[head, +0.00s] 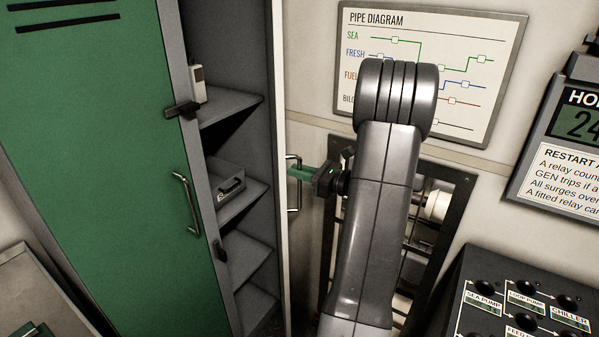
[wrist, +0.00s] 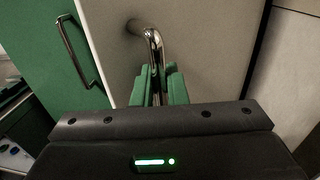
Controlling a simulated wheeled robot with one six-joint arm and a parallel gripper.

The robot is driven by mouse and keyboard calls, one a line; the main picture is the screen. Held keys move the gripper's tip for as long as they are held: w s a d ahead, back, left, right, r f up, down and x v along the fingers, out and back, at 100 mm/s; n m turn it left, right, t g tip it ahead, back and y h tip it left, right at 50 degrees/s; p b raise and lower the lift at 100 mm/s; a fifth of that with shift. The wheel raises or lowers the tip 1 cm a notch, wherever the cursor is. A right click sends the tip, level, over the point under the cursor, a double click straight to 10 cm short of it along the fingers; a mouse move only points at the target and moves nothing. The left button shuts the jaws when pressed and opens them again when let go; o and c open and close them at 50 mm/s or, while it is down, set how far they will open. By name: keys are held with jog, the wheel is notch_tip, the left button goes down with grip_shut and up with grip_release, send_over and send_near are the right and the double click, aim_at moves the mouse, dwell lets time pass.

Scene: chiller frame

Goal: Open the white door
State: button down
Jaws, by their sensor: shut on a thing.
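The white door (head: 282,230) shows nearly edge-on in the head view, standing open at the right side of a grey cabinet whose shelves are exposed. Its metal bar handle (head: 294,204) is on the right face. My gripper (head: 300,173) reaches it from the right, its green fingers shut on the handle. In the wrist view the white door (wrist: 205,55) fills the middle, and its handle (wrist: 153,38) runs down between the green fingers (wrist: 158,86). The handle's lower part is hidden there by the fingers and gripper body.
A green door (head: 85,130) with its own bar handle (head: 187,203) is left of the open compartment. Shelves (head: 232,107) hold a small pale device (head: 197,84) and a grey box (head: 225,182). A dark wall frame (head: 440,200) stands behind my arm; a control panel (head: 520,300) is at lower right.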

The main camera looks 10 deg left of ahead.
jog(key=w+d+p, duration=0.1)
jog(key=w+d, duration=0.6)
jog(key=d, duration=0.1)
jog(key=shift+d, duration=0.2)
jog(key=shift+s, duration=0.1)
jog(key=c, duration=1.8)
grip_release()
jog(key=b+v, duration=0.2)
jog(key=v, duration=1.2)
jog(key=shift+a, duration=0.1)
jog(key=shift+c, duration=0.6)
